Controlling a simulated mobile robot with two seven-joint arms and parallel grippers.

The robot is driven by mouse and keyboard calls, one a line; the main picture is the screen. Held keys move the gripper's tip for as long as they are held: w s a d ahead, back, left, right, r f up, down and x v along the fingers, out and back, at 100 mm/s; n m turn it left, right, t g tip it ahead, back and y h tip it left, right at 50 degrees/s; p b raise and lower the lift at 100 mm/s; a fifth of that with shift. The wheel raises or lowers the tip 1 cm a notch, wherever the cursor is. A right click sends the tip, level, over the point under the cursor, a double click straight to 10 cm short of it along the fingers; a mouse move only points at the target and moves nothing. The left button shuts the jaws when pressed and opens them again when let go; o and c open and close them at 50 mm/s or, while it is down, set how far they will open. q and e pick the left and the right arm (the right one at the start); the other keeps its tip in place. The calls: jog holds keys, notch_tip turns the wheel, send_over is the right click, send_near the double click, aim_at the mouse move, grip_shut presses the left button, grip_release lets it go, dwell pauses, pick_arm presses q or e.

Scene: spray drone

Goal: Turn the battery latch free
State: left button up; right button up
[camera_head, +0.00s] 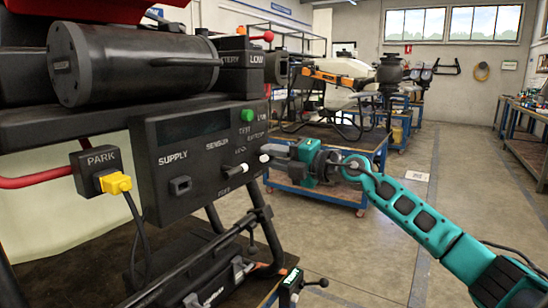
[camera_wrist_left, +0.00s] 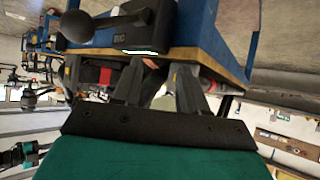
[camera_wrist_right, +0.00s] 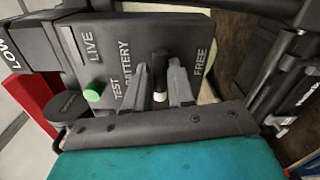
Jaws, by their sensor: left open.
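The control panel (camera_head: 200,150) of the spray drone stands at left centre in the head view. It also shows in the right wrist view (camera_wrist_right: 120,30), with labels reading LIVE, TEST BATTERY and FREE. The battery latch (camera_wrist_right: 160,68) is a black lever with a pale end, beside the word FREE. My right gripper (camera_wrist_right: 159,75) has one finger on each side of this lever. Whether the fingers press on it is unclear. In the head view my right gripper (camera_head: 268,154) reaches the panel's right edge. My left gripper (camera_wrist_left: 158,80) is open and empty, seen only in its wrist view.
A second pale-tipped lever (camera_head: 225,193) sits lower on the panel. A yellow plug (camera_head: 115,183) with a black cable is in the PARK socket. A green button (camera_wrist_right: 93,92) is near LIVE. Open floor lies to the right.

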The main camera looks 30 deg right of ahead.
grip_shut()
jog(key=n+b, duration=0.4)
jog(key=n, duration=1.4)
dwell(0.5)
dwell(0.5)
jog(key=shift+o, duration=2.3)
grip_release()
